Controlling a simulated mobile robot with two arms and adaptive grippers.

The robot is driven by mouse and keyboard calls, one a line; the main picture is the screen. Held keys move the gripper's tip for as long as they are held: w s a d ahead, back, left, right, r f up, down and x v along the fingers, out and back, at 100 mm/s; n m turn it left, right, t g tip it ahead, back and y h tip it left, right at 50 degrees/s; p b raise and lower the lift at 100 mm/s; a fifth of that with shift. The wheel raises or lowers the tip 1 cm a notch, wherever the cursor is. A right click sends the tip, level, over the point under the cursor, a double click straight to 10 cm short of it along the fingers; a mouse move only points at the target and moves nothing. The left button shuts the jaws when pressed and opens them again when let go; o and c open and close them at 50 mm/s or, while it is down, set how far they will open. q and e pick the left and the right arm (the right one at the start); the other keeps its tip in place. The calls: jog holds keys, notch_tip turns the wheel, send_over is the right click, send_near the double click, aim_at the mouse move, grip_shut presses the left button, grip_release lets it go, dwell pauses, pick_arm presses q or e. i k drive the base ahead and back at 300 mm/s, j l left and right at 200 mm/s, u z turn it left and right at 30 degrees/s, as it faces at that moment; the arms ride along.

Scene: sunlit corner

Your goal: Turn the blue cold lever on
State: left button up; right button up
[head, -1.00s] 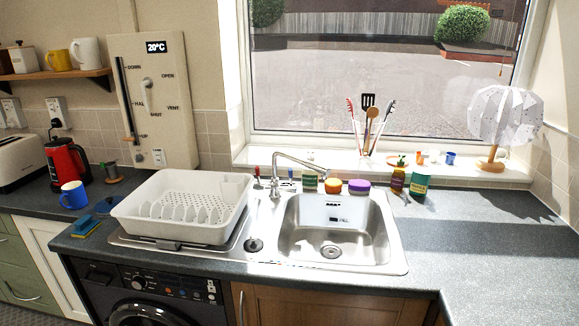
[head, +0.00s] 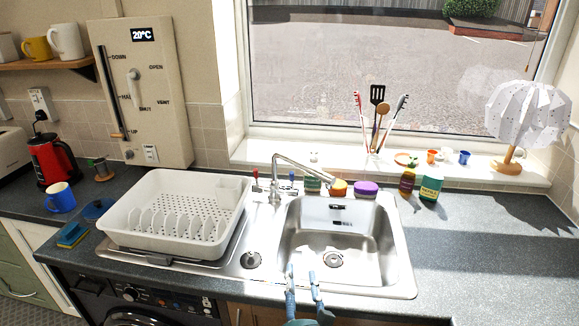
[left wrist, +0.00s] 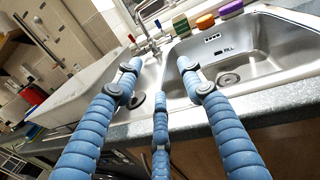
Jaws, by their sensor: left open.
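The blue cold lever (head: 292,177) is a small blue-tipped handle on the right of the chrome tap (head: 275,190), behind the sink. The red lever (head: 256,180) is on the tap's left. Whether the levers are on or off is too small to tell. My left gripper (head: 301,273), with blue ribbed fingers, is open and empty at the sink's front edge, well in front of the blue lever and apart from it. In the left wrist view the open fingers (left wrist: 158,72) point toward the tap (left wrist: 150,45). My right gripper is not in view.
A green sponge (head: 312,185), an orange item (head: 338,188) and a purple item (head: 366,188) sit close right of the tap. The right worktop is mostly clear.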

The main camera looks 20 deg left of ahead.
aim_at(291, 191)
jog(key=i+j, duration=0.3)
jog(key=i, duration=0.2)
jog(key=i+j, duration=0.3)
jog(key=i, duration=0.2)
